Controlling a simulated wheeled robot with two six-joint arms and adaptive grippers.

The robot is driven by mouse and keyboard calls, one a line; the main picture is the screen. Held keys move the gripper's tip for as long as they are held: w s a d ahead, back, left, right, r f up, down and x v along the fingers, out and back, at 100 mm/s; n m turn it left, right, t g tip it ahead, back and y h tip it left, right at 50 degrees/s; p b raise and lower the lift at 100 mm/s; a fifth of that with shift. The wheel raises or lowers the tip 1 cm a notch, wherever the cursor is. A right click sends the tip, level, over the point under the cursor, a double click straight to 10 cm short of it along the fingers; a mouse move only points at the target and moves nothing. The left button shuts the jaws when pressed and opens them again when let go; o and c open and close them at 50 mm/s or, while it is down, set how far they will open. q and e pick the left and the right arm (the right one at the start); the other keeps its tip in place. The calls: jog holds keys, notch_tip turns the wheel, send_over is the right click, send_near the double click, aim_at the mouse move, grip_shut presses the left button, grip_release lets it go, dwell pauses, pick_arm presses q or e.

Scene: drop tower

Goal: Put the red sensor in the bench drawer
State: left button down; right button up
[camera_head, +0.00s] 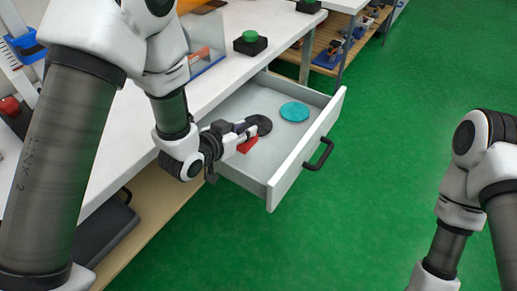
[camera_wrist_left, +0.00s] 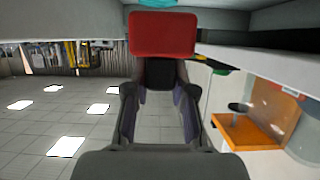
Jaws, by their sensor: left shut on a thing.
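The red sensor (camera_head: 248,145) is a small red block at the tips of my left gripper (camera_head: 246,133). The gripper is shut on it, and in the left wrist view the sensor (camera_wrist_left: 162,35) fills the space at the ends of the fingers (camera_wrist_left: 160,88). The bench drawer (camera_head: 285,180) is pulled open, a grey tray with a black handle (camera_head: 319,154). The gripper and sensor are over the drawer's interior in the head view; I cannot tell how high above its floor. My right arm shows at the right edge, its gripper out of frame.
A teal disc (camera_head: 295,111) and a dark disc (camera_head: 259,125) lie in the drawer. The drawer floor nearer the handle is bare. The white bench top (camera_head: 235,75) carries a green button on a black box (camera_head: 250,43). Green floor is clear to the right.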

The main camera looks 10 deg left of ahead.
pick_arm(q)
notch_tip(320, 180, down, 8)
jog(key=shift+s+a+r+b, duration=0.1)
jog(key=shift+s+a+b, duration=0.05)
jog(key=shift+b, duration=0.35)
jog(key=shift+f, duration=0.4)
jog(key=c, duration=1)
grip_release()
jog(key=shift+f, duration=0.15)
